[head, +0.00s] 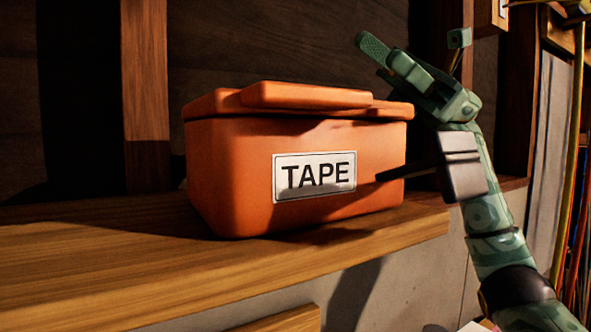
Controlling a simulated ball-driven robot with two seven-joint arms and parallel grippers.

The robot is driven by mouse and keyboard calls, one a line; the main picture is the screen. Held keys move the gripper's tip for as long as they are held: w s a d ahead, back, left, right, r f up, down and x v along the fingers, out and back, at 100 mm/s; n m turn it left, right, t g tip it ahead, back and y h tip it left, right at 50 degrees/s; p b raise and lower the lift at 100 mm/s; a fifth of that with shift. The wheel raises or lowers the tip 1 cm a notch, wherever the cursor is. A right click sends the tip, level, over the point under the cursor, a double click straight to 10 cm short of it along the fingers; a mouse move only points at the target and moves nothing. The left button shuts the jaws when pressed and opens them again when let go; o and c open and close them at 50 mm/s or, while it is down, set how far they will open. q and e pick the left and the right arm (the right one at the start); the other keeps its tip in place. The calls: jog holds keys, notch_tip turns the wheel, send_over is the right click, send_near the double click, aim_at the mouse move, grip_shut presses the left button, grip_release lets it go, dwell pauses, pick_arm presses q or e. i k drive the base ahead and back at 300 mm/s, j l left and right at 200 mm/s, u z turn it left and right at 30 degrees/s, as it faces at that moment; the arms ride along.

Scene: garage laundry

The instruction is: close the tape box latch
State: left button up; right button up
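The orange tape box (235,180) stands upright on a wooden shelf, with a white TAPE label (315,175) on its front. Its orange lid (210,103) lies over the top, with a raised flat piece (305,95) along the front part. I cannot make out a separate latch. My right gripper (378,52) is green and sits above and beside the box's right end, pointing up and left. It seems apart from the lid, and nothing shows in it. Its fingers are seen edge-on, so their gap is unclear. My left gripper is not in view.
The wooden shelf (120,265) has clear room left of and in front of the box. A dark plank wall (240,45) and an upright wooden post (146,80) stand behind. Long thin poles (570,150) stand at the far right.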

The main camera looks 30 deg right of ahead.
aim_at(456, 164)
jog(key=k+j, duration=0.25)
jog(key=k, duration=0.2)
jog(key=k+j, duration=0.2)
jog(key=k, duration=0.3)
jog(key=k+j, duration=0.25)
jog(key=k, duration=0.2)
